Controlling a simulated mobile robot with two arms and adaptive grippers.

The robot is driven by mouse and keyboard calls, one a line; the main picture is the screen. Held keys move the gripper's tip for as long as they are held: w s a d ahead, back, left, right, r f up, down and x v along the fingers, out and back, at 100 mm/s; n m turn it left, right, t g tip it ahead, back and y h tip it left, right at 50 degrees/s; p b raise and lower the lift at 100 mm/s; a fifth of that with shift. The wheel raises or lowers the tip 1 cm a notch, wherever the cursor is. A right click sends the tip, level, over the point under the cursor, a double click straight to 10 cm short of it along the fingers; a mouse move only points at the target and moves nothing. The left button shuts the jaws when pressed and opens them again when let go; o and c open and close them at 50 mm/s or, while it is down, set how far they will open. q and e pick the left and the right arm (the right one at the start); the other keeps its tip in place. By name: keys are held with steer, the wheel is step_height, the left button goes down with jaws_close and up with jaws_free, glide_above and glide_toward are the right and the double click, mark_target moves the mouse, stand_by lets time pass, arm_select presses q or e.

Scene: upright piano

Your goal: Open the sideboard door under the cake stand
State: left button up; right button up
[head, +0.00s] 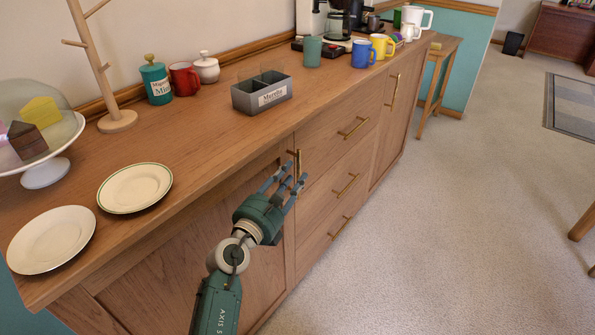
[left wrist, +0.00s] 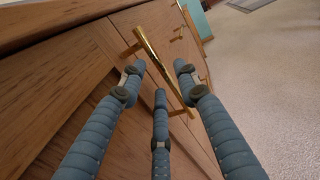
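The cake stand (head: 46,174), a white pedestal with a clear dome and cake slices, stands at the left end of the wooden sideboard. The sideboard door (head: 150,285) is the wood panel below that end. Its upright brass handle (head: 298,165) is at its right edge and also shows in the left wrist view (left wrist: 161,66). My left gripper (head: 286,178) is at the handle, fingers spread and open. In the left wrist view the handle runs between the fingers; I cannot tell whether they touch it. My right gripper is out of view.
Drawers with brass handles (head: 346,185) lie right of the door. Two plates (head: 135,187), a mug tree (head: 117,121), a grey caddy (head: 245,101) and several mugs stand on top. The carpet (head: 450,230) in front is clear.

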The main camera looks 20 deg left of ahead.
mark_target(298, 169)
arm_select(q)
steer(key=shift+w+d, duration=0.15)
steer(key=shift+w, duration=0.8)
steer(key=shift+w+d, duration=0.15)
steer(key=shift+w, duration=0.8)
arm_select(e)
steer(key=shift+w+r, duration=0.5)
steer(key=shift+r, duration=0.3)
arm_select(q)
jaws_close()
